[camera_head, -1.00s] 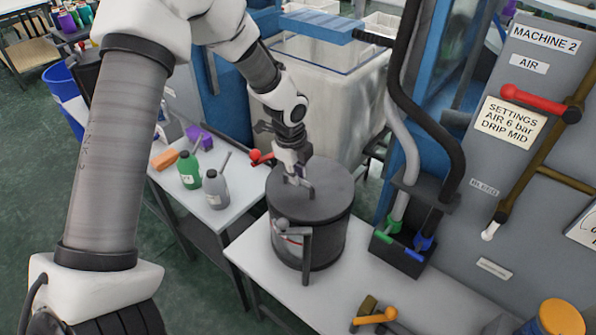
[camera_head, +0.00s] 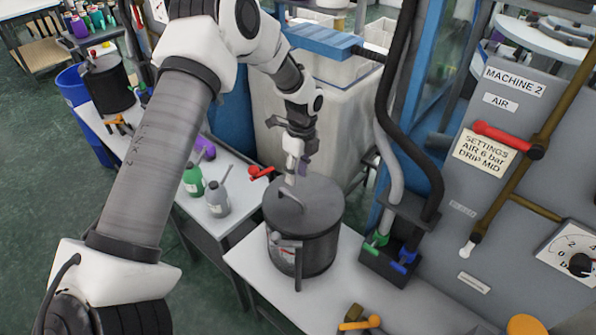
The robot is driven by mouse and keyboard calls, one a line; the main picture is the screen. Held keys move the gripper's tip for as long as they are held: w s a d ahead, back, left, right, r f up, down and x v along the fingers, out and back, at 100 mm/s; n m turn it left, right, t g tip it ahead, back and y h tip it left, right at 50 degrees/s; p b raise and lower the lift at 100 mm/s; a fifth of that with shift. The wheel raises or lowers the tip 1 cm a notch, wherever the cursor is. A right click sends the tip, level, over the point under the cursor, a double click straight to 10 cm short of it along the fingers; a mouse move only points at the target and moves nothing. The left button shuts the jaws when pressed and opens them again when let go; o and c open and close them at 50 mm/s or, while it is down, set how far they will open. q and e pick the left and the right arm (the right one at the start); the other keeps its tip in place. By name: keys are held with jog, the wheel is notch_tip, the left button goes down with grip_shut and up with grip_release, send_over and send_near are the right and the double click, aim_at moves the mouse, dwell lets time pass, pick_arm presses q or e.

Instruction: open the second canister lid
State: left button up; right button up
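A dark grey canister (camera_head: 303,249) stands upright on the white table in the middle of the camera_head view. Its round lid (camera_head: 320,205) lies flat on top, with no gap visible at the rim. A bent bar handle (camera_head: 291,194) stands on the lid, and a clamp-like latch (camera_head: 287,243) is on the canister's front. My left gripper (camera_head: 291,177) points down at the handle from its far side. The fingertips are small and partly overlap the handle, so I cannot tell whether they touch it or how far apart they are. My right gripper is out of view.
A hose holder (camera_head: 388,267) with green and blue ends stands right of the canister, before the Machine 2 panel (camera_head: 490,190). Grey (camera_head: 217,200) and green (camera_head: 193,180) bottles stand on the left table. Another dark canister (camera_head: 108,85) stands at upper left. A yellow-handled tool (camera_head: 360,325) lies in front.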

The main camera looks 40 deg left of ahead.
pick_arm(q)
notch_tip(320, 180, up, 12)
jog(key=w, duration=0.1)
jog(key=shift+w, duration=0.3)
jog(key=shift+f, duration=0.1)
jog(key=shift+s+d, duration=0.1)
